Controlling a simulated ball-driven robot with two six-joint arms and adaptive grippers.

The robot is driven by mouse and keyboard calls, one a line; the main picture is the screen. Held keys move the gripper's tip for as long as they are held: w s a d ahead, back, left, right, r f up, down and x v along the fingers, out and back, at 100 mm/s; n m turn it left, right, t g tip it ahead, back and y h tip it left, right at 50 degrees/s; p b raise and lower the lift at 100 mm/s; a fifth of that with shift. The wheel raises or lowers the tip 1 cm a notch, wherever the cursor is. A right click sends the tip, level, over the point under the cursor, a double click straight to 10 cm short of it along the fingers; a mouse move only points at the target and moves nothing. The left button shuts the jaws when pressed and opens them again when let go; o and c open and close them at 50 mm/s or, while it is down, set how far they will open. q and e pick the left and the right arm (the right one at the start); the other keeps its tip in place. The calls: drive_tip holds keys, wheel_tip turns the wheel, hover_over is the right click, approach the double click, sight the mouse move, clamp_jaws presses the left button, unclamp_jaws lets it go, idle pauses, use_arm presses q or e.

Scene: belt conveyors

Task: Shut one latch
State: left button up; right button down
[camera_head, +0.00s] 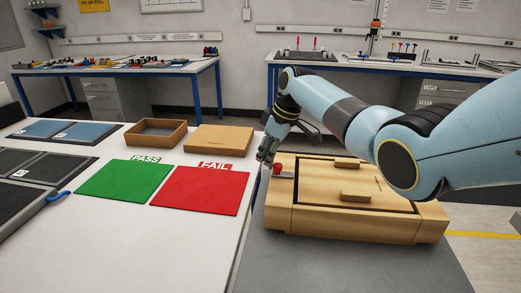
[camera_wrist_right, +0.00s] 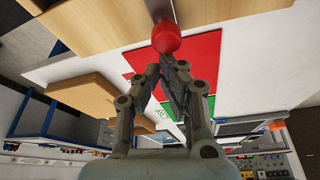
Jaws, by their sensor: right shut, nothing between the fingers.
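A wooden box (camera_head: 365,227) with a wooden lid and wooden handle blocks stands on a grey surface at the right of the head view. A latch with a red knob (camera_head: 277,169) sits at the box's left end; the knob also shows in the right wrist view (camera_wrist_right: 166,37). My right gripper (camera_head: 265,160) is shut and empty, just left of and above the red knob. In the right wrist view the fingertips (camera_wrist_right: 168,62) point at the knob and look very close; I cannot tell whether they touch. My left gripper is out of view.
Dark panels and a blue-handled item lie at the left. Workbenches stand along the back wall.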

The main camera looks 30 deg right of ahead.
sight(284, 173)
idle(0.3)
drive_tip(key=s+d+p, duration=0.1)
drive_tip(key=d, duration=0.1)
drive_tip(key=s+d+p, duration=0.1)
drive_tip(key=p, duration=0.1)
drive_tip(key=shift+s+d+r, duration=0.15)
drive_tip(key=shift+s+d, duration=0.25)
drive_tip(key=shift+f, duration=0.2)
drive_tip(key=shift+s, duration=0.1)
drive_tip(key=shift+d+r, duration=0.2)
drive_tip(key=shift+r, duration=0.25)
drive_tip(key=v, duration=1.1)
drive_tip(key=shift+a+r, duration=0.15)
drive_tip(key=shift+a, duration=0.1)
